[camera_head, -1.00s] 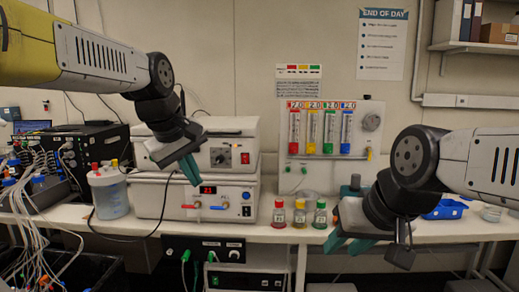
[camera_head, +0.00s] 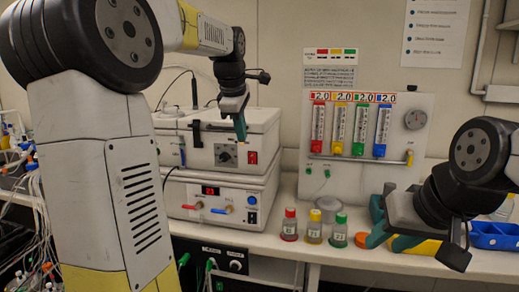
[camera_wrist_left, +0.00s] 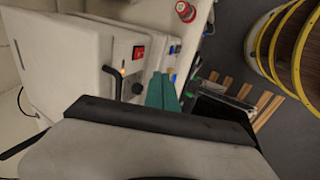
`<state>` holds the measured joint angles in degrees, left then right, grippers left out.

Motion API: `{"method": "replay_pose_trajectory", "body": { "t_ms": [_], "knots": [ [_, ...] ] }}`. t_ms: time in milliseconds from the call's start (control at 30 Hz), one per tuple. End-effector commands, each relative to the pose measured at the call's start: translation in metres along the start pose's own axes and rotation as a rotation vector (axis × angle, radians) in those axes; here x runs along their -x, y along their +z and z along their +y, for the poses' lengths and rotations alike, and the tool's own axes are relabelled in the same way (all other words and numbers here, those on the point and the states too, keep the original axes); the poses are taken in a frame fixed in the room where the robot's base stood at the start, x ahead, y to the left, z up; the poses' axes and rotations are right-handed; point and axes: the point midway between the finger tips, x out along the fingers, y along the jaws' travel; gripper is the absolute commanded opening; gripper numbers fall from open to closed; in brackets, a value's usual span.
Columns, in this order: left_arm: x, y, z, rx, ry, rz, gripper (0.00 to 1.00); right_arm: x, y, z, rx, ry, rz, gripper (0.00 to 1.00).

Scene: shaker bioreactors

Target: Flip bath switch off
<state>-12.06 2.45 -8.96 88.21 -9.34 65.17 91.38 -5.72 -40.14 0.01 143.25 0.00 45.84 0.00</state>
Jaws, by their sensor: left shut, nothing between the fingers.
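Two white bench units are stacked on the bench. The upper unit (camera_head: 208,145) has a dial and a red rocker switch (camera_head: 252,157); which unit is the bath I cannot tell. The lower unit (camera_head: 180,196) has a lit red display, red and blue taps, a blue button and a dark switch (camera_head: 252,218). My left gripper (camera_head: 239,128) is shut and empty, pointing down near the upper unit's front, above its red switch. In the left wrist view its teal fingers (camera_wrist_left: 162,92) are together, beside the red switch (camera_wrist_left: 139,52). My right gripper (camera_head: 388,241) is open at the bench's front edge.
Small bottles with red, yellow and green caps (camera_head: 314,227) stand right of the units. Behind them is a panel (camera_head: 400,120) with coloured tubes and a gauge. A blue tray (camera_head: 495,235) is at the right.

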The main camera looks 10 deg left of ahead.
Motion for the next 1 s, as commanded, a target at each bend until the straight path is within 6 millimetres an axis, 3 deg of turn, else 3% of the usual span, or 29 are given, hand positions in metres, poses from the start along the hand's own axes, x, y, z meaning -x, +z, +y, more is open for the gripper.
{"method": "replay_pose_trajectory", "body": {
  "t_ms": [167,567,733,1000],
  "knots": [
    [-0.02,0.0,-0.001,0.0,-0.004,0.0,0.0,0.0,0.0,0.0,0.0,0.0,0.0,0.36],
    [-0.103,0.0,-0.002,0.0,-0.005,0.0,0.0,0.0,0.0,0.0,0.0,0.0,0.0,0.36],
    [-0.108,-0.001,0.026,-0.001,0.0,0.001,0.0,0.0,0.0,0.0,0.0,0.0,0.0,0.36],
    [-0.111,0.0,0.038,-0.001,0.0,0.0,0.0,0.0,0.0,0.0,0.0,0.0,0.0,0.36]
  ]
}}
